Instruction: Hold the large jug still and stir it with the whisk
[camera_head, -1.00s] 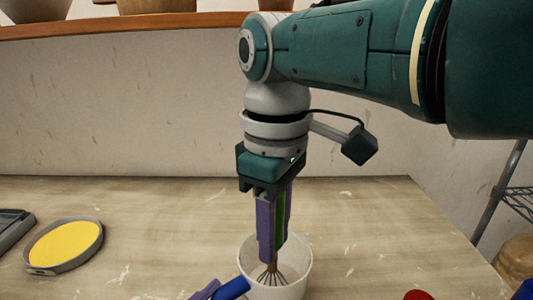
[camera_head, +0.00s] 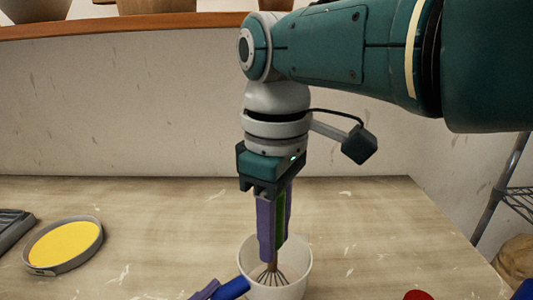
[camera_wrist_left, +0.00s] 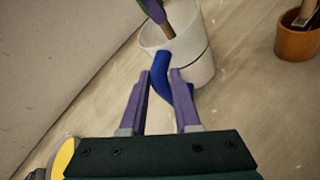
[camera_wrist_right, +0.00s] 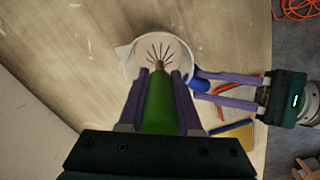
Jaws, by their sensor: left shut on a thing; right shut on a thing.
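The large white jug (camera_head: 302,270) stands on the table near the front of the head view. Its blue handle (camera_head: 233,287) points to the lower left. The whisk has its wires (camera_head: 270,278) down inside the jug; its green handle (camera_wrist_right: 158,105) fills the middle of the right wrist view. My right gripper (camera_head: 272,245) points straight down over the jug and is shut on the whisk handle. My left gripper (camera_wrist_left: 160,75) is shut on the blue jug handle, seen in its wrist view. In the head view only its fingertips (camera_head: 205,292) show. The jug's contents are not clear.
A round grey tray with a yellow inside (camera_head: 63,247) lies at the left, beside a dark grey object (camera_head: 12,230). A red item (camera_head: 417,295) shows at the front right. A wall closes off the back.

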